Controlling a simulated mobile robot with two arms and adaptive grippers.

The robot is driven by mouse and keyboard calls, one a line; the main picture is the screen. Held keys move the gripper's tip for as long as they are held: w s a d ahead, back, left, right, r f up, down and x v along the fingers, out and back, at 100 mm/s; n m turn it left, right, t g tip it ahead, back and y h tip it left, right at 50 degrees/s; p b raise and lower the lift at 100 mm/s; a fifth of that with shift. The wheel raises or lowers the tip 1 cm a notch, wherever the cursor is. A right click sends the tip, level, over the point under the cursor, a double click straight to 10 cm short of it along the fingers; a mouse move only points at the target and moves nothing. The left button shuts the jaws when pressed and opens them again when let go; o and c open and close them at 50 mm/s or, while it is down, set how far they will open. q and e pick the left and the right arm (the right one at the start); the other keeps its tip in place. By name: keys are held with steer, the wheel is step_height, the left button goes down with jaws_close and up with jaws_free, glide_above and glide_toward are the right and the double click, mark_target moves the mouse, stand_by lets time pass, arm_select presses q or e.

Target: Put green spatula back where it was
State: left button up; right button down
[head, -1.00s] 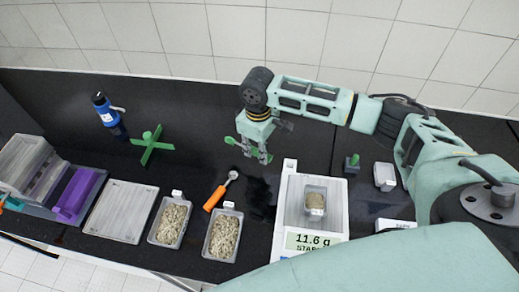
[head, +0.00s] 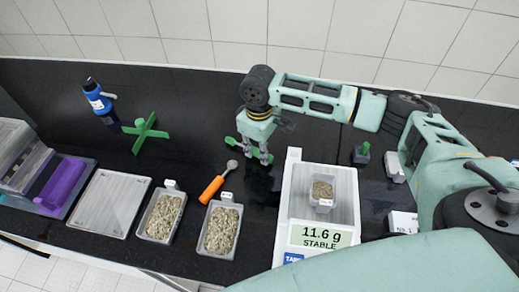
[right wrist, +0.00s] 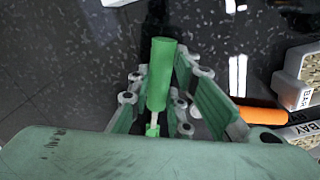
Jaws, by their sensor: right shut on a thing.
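The green spatula (head: 231,141) is in my right gripper (head: 257,156), above or at the black bench top behind the orange scoop. In the right wrist view, its green handle (right wrist: 160,72) lies between the fingers of the right gripper (right wrist: 160,92), with a thinner pale green part below it. The fingers are shut on it. I cannot tell whether the spatula touches the bench. My left gripper is not in view.
An orange-handled scoop (head: 213,188) lies close in front of the gripper. Two gravel trays (head: 197,240) (head: 140,226) stand nearer. A scale (head: 286,228) reading 11.6 g is right. A green cross-shaped piece (head: 148,133) and a blue bottle (head: 98,101) stand left. Bench between is clear.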

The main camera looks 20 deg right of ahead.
stand_by(0.3)
steer(key=shift+f, duration=0.55)
steer(key=c, duration=1.5)
jaws_free()
steer(key=shift+c, duration=0.2)
step_height(320, 180, up, 12)
steer(key=shift+a+f, duration=0.1)
